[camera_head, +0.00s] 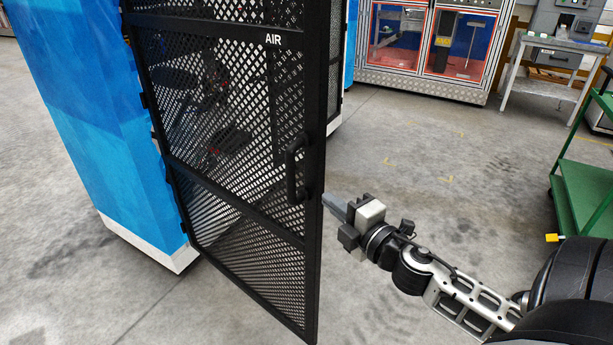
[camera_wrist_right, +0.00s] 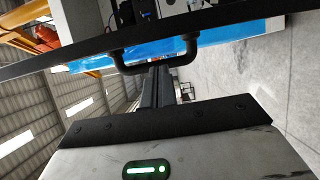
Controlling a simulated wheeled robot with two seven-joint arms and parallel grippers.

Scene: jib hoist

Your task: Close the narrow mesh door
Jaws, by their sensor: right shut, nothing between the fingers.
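The narrow mesh door (camera_head: 225,130) is black, marked AIR, and stands open, swung out from the blue cabinet (camera_head: 95,110) on its left. Its black bar handle (camera_head: 292,170) is near the free edge, and the handle also shows in the right wrist view (camera_wrist_right: 152,66). My right gripper (camera_head: 335,206) is shut and empty, just right of the door's free edge at about handle height. I cannot tell whether its tips touch the door. In the right wrist view its shut fingers (camera_wrist_right: 156,86) point toward the door edge and handle. My left gripper is out of view.
A green cart (camera_head: 580,190) stands at the right, near my right arm. A machine with orange-framed windows (camera_head: 425,40) and a small table (camera_head: 560,47) stand at the back. The grey concrete floor (camera_head: 430,150) between them and the door is clear.

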